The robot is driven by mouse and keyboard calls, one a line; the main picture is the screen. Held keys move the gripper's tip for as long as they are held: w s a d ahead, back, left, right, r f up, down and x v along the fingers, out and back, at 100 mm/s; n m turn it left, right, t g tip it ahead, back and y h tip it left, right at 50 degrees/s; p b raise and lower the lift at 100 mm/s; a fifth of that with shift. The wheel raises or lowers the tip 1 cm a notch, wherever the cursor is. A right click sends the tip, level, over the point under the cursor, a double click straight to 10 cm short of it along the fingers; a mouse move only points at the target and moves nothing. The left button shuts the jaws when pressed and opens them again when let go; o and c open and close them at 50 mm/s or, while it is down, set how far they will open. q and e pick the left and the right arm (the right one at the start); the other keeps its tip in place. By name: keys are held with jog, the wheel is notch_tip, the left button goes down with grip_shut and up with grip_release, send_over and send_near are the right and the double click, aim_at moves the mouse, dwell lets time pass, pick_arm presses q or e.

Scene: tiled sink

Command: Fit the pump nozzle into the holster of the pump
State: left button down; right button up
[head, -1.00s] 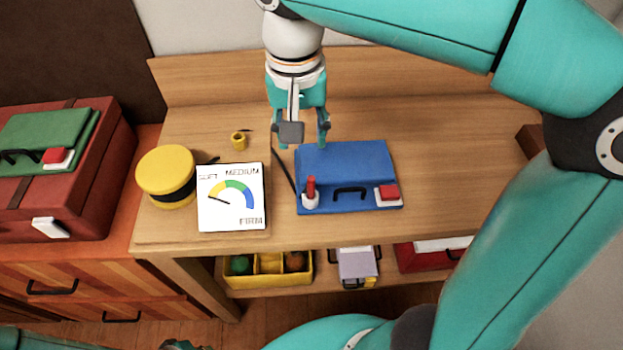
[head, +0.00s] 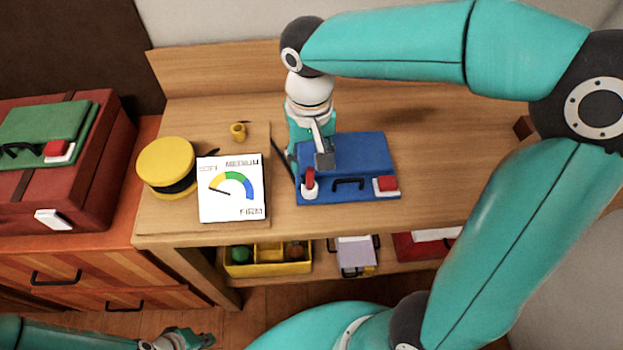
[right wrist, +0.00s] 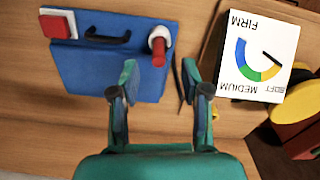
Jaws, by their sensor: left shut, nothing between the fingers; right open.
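The blue pump case (head: 365,160) sits on the wooden bench with a black handle and a red-and-white switch. A red rod-shaped piece (right wrist: 159,52), which looks like the nozzle, stands in a white ring (head: 310,192) at the case's front left corner. I cannot tell how deep it sits in the ring. My right gripper (right wrist: 160,72) is open; in its wrist view the red piece lies between the fingertips, apart from both. In the head view this gripper partly hides the case's left side. My left gripper (head: 207,339) is shut and empty at the bottom left.
A gauge board (head: 232,205) and a yellow drum (head: 165,160) stand left of the case. A small yellow cup-like piece (head: 238,131) is behind the board. A dark hose (head: 283,160) lies beside the case.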

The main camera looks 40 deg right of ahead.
aim_at(310, 170)
jog(key=shift+w+d+f, duration=0.1)
jog(key=shift+f, duration=1.3)
jog(key=shift+w+d+f, duration=0.1)
jog(key=shift+f, duration=1.25)
grip_shut()
